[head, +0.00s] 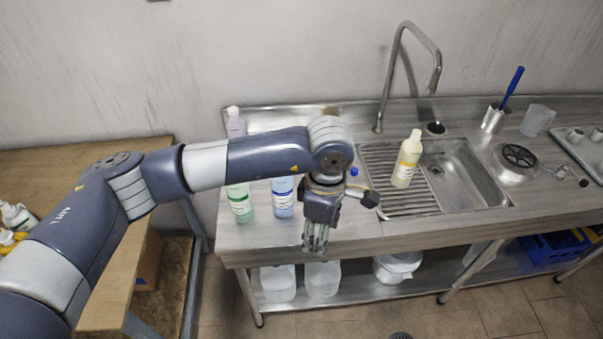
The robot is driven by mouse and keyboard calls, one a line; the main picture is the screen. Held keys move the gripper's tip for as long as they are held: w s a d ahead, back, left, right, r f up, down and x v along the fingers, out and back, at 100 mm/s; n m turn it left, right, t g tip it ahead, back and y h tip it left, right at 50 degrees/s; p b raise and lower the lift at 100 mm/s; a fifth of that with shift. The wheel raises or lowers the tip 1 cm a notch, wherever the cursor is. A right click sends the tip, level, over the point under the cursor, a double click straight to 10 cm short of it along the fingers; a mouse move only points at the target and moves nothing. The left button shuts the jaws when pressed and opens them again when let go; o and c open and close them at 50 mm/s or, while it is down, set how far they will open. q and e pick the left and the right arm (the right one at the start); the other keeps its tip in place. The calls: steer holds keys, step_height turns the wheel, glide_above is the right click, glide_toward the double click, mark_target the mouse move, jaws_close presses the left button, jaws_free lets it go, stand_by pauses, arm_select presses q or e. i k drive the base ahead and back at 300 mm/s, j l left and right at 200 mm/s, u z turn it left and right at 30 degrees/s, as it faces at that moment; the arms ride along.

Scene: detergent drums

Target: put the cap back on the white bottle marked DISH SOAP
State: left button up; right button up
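No label is legible at this size, so I cannot tell which bottle is marked DISH SOAP. A green bottle (240,203) and a pale blue bottle (283,198) stand upright on the counter left of my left gripper (316,243). A pale bottle with a white top (236,123) stands behind my arm, partly hidden. A small blue piece, possibly a cap (354,171), shows just right of my wrist. My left gripper points down over the counter's front edge. Its fingers look close together, with nothing clearly seen between them. My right gripper is out of view.
A tall tap (388,80), a cup with a blue brush (493,118) and a clear beaker (537,120) stand behind. White containers (322,278) sit on the lower shelf.

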mark_target(412, 148)
steer(key=i+j, duration=0.15)
steer(key=i, duration=0.35)
steer(key=i+j, duration=0.15)
steer(key=i, duration=0.35)
